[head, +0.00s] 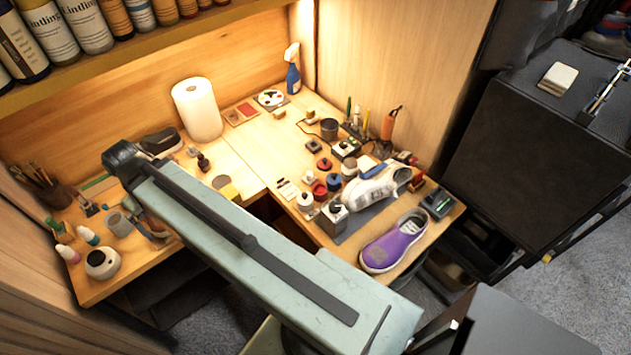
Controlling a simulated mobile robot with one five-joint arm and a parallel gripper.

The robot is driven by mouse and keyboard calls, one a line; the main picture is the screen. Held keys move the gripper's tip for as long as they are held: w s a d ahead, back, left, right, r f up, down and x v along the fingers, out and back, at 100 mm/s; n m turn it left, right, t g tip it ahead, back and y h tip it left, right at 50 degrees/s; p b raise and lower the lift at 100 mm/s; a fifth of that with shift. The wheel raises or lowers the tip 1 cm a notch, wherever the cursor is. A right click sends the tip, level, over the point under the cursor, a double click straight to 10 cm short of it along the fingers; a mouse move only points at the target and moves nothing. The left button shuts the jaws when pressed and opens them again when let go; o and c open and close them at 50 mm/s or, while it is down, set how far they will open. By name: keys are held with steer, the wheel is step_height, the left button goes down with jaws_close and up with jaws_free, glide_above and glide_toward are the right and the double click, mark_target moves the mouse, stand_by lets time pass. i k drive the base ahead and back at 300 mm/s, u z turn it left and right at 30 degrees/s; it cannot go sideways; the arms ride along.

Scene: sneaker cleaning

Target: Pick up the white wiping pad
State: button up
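A small white pad (558,78) with a tan lower edge lies flat on the dark top of the black cabinet (520,120) at the upper right. It looks like the wiping pad, and nothing touches or covers it. My pale green arm link runs from the lower right up to a dark joint at the left, across the workbench. I cannot make out my gripper's fingers anywhere in this view. The arm is well to the left of the pad.
The wooden workbench (258,155) holds a paper roll (197,109), a purple shoe (394,241), a white sneaker (369,187), and several small bottles and tools. A thin rod-like tool (607,87) lies right of the pad. Grey carpet (585,265) shows at the lower right.

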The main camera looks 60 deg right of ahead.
mark_target(310, 179)
steer(key=z, duration=0.2)
steer(key=k, duration=0.1)
steer(key=z, duration=1.95)
steer(key=k, duration=0.7)
steer(key=u, duration=0.85)
steer(key=i, duration=1)
steer(key=z, duration=0.55)
steer(key=k, duration=0.5)
steer(key=u, duration=0.05)
